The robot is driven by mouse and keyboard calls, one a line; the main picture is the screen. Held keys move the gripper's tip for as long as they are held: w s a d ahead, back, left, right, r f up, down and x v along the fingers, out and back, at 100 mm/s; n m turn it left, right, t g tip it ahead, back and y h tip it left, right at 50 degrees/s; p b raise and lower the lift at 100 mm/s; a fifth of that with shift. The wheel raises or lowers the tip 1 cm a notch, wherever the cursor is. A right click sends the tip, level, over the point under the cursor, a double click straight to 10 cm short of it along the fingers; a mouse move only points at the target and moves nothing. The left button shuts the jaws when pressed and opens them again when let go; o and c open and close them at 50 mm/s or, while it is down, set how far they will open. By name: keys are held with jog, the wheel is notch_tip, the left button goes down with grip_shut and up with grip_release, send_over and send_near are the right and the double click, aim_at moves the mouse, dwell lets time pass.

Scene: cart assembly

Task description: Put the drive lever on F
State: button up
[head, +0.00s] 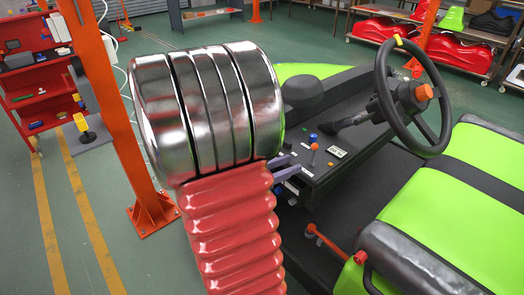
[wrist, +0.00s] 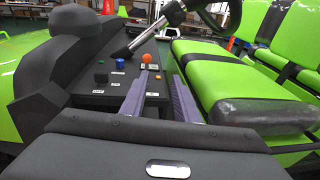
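The drive lever, with an orange ball knob (head: 315,147), stands on the dark dash panel (head: 322,178) of the green cart. In the wrist view the knob (wrist: 146,58) shows just beyond and above my left finger's tip. Its F marking is too small to read. My gripper (head: 287,166) has its purple-grey fingers near the panel's left edge. In the wrist view my gripper (wrist: 158,78) has its two fingers well apart with nothing held between them. The knob is beyond the fingertips, apart from them.
A blue button (wrist: 120,64) and a green button (wrist: 101,77) sit left of the lever. The steering wheel (head: 415,95) rises at the right. Green seats (head: 450,210) lie beside the dash. A red-handled floor lever (head: 325,242) stands below. An orange post (head: 115,110) is at left.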

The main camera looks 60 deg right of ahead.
aim_at(314, 152)
jog(key=d+n, duration=0.1)
jog(key=d+f+n+h, duration=0.1)
jog(key=d, duration=0.1)
jog(key=d+n+t+h, duration=0.1)
jog(key=n, duration=0.1)
jog(key=shift+d+f, duration=0.25)
jog(key=shift+f, duration=0.15)
jog(key=shift+s+d, duration=0.15)
jog(key=shift+x, duration=3.75)
jog(key=shift+r, duration=0.1)
jog(key=c, duration=0.6)
